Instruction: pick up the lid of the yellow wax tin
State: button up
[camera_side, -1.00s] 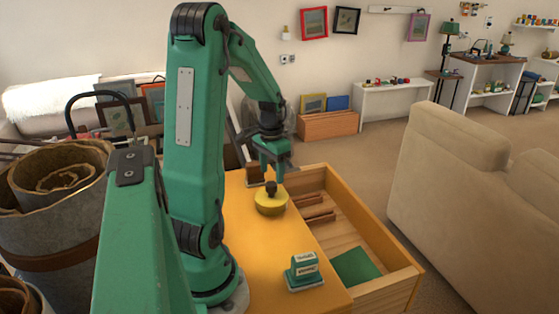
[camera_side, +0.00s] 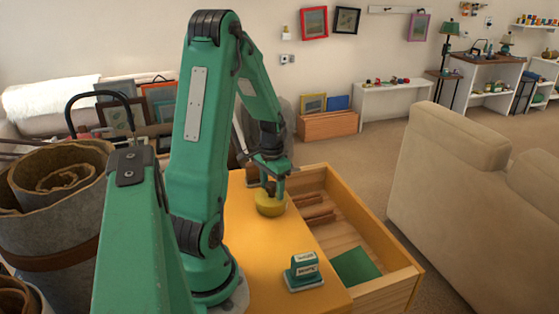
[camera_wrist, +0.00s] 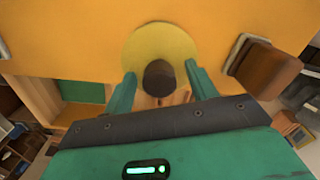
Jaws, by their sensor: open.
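The yellow wax tin (camera_side: 270,206) stands upright on the orange top. Its round yellow lid (camera_wrist: 160,42) fills the upper middle of the wrist view, with a dark brown knob (camera_wrist: 159,78) at its centre. My gripper (camera_side: 273,193) is right above the tin, pointing down. In the wrist view, the open fingers of my gripper (camera_wrist: 160,82) stand on either side of the knob, with gaps between them and it. In the side view the fingers hide most of the knob. Whether the fingertips touch the lid cannot be told.
A green-and-white stamp-like block (camera_side: 304,271) stands nearer on the orange top. To the right is an open wooden drawer (camera_side: 398,287) with brown bars (camera_side: 319,216) and a green sheet (camera_side: 355,265). A brown block (camera_wrist: 264,68) lies close right of the lid in the wrist view.

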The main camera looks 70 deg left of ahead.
aim_at(274, 184)
jog(key=shift+c, duration=0.3)
jog(key=c, duration=1)
jog(key=shift+r, duration=0.2)
jog(key=shift+r, duration=0.55)
jog(key=r, duration=0.3)
jog(key=shift+w+d, duration=0.15)
jog(key=shift+d, duration=0.15)
jog(key=w+d+r, duration=0.1)
jog(key=d+r, duration=0.1)
jog(key=d, duration=0.1)
jog(key=w+d+r, duration=0.1)
jog(key=d+r, duration=0.1)
jog(key=d, duration=0.2)
jog(key=w+d+r, duration=0.1)
jog(key=d+r, duration=0.1)
jog(key=d, duration=0.1)
jog(key=shift+w+d+r, duration=0.15)
jog(key=shift+d+r, duration=0.1)
